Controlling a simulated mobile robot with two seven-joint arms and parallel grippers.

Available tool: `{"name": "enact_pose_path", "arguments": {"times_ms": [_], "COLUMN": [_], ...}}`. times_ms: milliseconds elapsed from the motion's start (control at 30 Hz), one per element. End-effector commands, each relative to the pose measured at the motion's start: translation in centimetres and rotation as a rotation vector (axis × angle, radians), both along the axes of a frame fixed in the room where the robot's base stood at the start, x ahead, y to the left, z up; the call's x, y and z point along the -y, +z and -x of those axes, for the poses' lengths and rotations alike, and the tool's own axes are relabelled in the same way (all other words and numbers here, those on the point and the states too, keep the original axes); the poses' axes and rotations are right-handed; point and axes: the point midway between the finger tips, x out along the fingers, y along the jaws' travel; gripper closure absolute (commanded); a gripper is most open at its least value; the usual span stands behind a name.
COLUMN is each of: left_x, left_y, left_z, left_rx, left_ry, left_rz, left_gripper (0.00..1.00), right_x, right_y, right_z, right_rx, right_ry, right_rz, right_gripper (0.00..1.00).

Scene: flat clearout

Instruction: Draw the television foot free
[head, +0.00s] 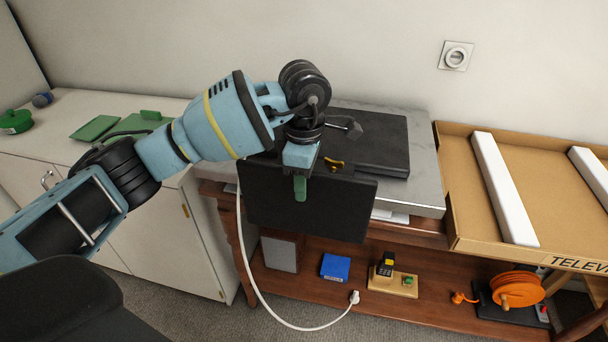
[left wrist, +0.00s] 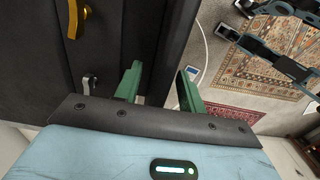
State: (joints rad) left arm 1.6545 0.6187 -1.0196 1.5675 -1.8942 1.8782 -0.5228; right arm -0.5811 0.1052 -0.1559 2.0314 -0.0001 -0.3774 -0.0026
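I cannot single out the television foot with certainty. My right gripper is not in the head view.
An open cardboard television box (head: 455,200) with white foam strips stands at right. A white cable (head: 250,270) hangs in front. The lower shelf holds a blue box (head: 335,267) and an orange cable reel (head: 517,290).

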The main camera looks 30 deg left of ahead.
Motion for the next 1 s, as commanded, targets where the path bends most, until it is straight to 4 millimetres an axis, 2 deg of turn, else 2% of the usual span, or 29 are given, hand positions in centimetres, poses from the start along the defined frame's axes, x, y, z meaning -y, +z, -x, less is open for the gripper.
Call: {"name": "enact_pose_path", "arguments": {"times_ms": [67,300,367,1000], "left_x": [-0.01,-0.01,-0.01,0.00], "left_y": [0.01,0.03,0.04,0.07], "left_z": [0.00,-0.01,-0.01,-0.02], "left_rx": [0.000,0.000,0.000,0.001], "left_ry": [0.000,0.000,0.000,0.000], "left_rz": [0.000,0.000,0.000,0.000], "left_gripper": [0.63,0.94,1.00,1.00], "right_x": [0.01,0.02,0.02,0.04], "right_y": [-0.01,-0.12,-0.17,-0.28], "right_z": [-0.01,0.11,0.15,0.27], "right_rx": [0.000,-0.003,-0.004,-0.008], "right_ry": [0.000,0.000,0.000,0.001], "right_rz": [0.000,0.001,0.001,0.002], "right_gripper": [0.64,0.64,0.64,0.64]}}
